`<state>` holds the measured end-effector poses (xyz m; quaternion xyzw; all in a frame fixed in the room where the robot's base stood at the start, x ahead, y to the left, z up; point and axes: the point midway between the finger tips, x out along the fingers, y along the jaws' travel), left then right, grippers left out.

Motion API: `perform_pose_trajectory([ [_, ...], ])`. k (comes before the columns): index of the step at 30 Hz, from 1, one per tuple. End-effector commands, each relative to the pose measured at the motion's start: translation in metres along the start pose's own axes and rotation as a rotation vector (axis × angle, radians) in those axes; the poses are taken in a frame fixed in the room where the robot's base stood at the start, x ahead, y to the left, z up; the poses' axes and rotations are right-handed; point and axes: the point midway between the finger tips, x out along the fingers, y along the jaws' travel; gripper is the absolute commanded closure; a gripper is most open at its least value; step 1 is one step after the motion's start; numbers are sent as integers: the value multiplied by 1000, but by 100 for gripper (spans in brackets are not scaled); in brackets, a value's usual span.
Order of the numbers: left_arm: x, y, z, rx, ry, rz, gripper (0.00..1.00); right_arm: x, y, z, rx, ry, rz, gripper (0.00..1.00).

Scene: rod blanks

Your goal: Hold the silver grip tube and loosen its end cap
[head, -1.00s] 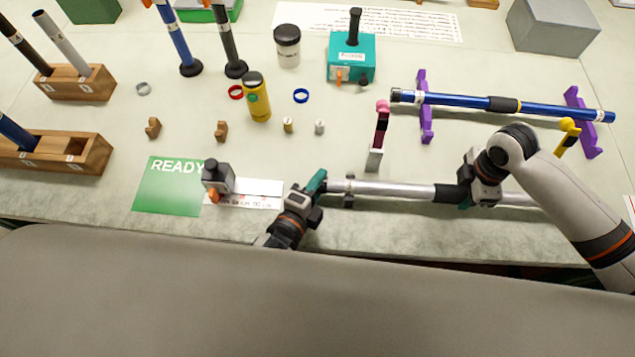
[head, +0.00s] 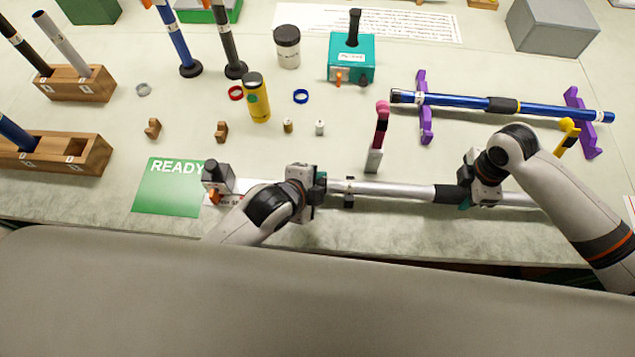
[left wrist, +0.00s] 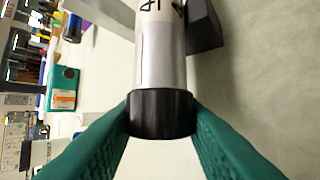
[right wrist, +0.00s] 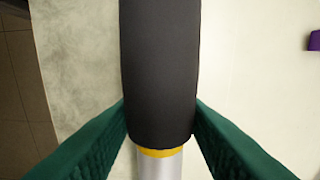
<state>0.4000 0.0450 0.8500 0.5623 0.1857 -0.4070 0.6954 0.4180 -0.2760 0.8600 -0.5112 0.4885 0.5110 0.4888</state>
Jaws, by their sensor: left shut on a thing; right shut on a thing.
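The silver grip tube (head: 393,190) lies level near the table's front edge, with a black grip sleeve (head: 449,193) along its middle. My right gripper (head: 478,194) is shut on the tube at the sleeve; in the right wrist view its green fingers press both sides of the black sleeve (right wrist: 158,70), near a yellow ring. My left gripper (head: 322,187) is at the tube's left end. In the left wrist view its fingers are shut on the black end cap (left wrist: 161,114), which sits on the silver tube (left wrist: 160,60). The head view hides the cap behind the left gripper.
A small dark clamp (head: 349,192) is around the tube near its left end. A blue rod (head: 455,101) rests on purple stands behind. A grey device (head: 217,178) and green READY mat (head: 168,187) lie left.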

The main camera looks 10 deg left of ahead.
Motion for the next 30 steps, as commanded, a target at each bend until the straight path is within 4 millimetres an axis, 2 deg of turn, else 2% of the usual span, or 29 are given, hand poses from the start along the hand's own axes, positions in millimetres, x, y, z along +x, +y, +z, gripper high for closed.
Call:
perform_pose_trajectory([
  [30, 3, 4, -2, -372, 7, -895, 89, 0, 0, 0, -2, 0, 1, 86],
])
